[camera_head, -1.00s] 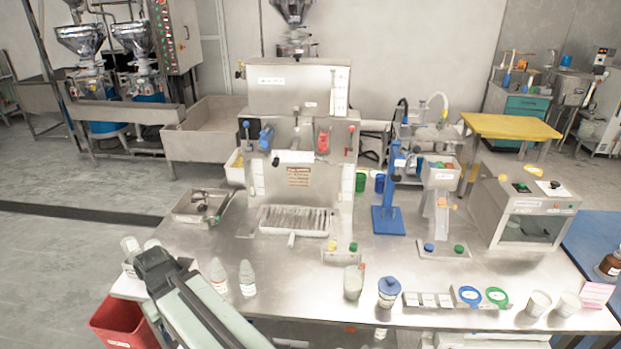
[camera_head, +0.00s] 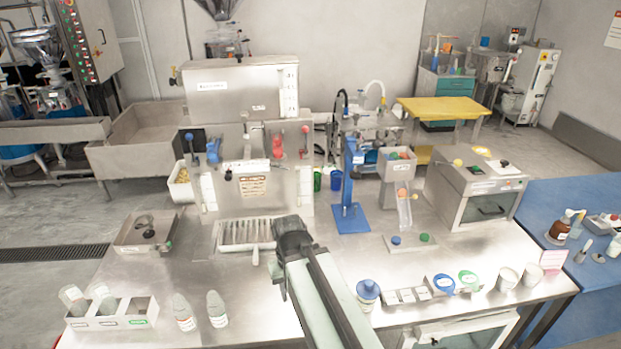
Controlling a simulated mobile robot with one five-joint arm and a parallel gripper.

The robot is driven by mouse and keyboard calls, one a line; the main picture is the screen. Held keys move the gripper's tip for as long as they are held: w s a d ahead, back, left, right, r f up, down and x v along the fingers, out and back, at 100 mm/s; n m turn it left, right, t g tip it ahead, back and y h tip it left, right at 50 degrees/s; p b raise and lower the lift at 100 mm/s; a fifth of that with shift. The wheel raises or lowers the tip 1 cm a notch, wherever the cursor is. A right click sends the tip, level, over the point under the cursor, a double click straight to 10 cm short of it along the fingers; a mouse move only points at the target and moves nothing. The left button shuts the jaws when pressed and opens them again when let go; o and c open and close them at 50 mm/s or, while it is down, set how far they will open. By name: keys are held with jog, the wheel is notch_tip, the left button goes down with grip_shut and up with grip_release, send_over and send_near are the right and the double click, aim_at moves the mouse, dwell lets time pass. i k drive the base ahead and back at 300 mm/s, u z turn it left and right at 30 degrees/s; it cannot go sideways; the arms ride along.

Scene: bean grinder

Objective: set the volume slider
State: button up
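The grinder machine (camera_head: 240,90) stands at the back of the steel table. A white vertical strip with dark marks (camera_head: 289,92) is on the right of its upper front; it may be the volume slider, but the details are too small to tell. Blue-topped (camera_head: 213,148) and red-topped (camera_head: 278,146) levers stand below. My gripper (camera_head: 291,228) is at the dark end of my arm, in front of the machine near the right end of its drip grate (camera_head: 246,232). Its fingers do not show clearly, so I cannot tell whether it is open or touches anything.
A blue stand (camera_head: 351,195) and a grey box with knobs (camera_head: 478,190) are to the right. Bottles (camera_head: 216,308), a white rack (camera_head: 112,314), a blue-lidded jar (camera_head: 367,294) and cups (camera_head: 506,278) line the front edge. A metal tray (camera_head: 146,232) sits left.

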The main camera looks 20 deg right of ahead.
aim_at(228, 177)
jog(key=z, duration=1.2)
jog(key=k, duration=0.75)
jog(key=u, duration=0.95)
jog(key=i, duration=1)
